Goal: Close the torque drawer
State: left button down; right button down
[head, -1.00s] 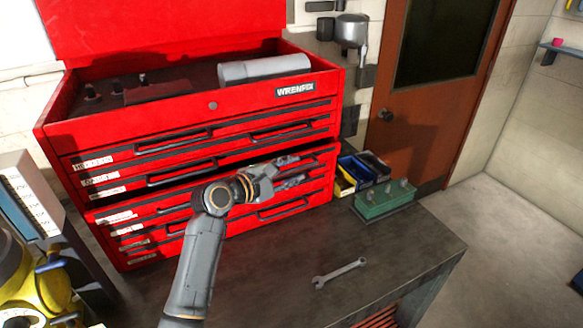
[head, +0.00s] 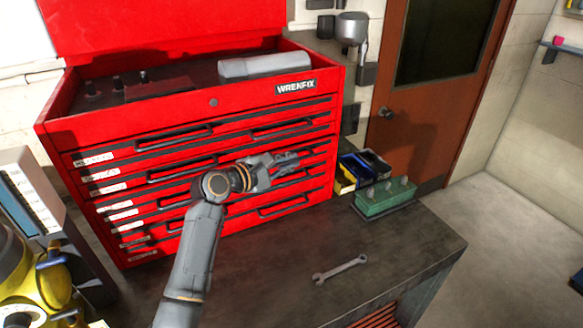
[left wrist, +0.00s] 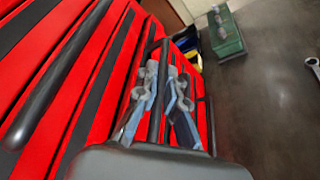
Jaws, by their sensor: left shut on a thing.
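The red tool chest (head: 210,112) stands on the bench with its top lid up and several drawers in its front. The drawer that my left gripper (head: 286,163) holds, in the middle rows, looks flush with the others. I cannot read its label for certain. In the left wrist view the fingers of my left gripper (left wrist: 163,95) are on both sides of a dark bar handle (left wrist: 155,120) and are shut on it. The gripper and arm cover part of the drawer fronts. My right gripper is not in view.
Right of the chest are small bins (head: 345,176) and a green block with pegs (head: 385,199). A wrench (head: 340,269) lies on the bench (head: 400,250). A yellow object (head: 45,285) is at lower left. The bench front is mostly clear.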

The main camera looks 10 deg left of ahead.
pick_arm(q)
jog(key=shift+w+a, duration=0.6)
jog(key=shift+w, duration=0.1)
jog(key=shift+r, duration=0.1)
jog(key=c, duration=1.6)
grip_release()
jog(key=shift+o, duration=0.8)
jog(key=shift+w, duration=0.1)
jog(key=shift+d, duration=0.15)
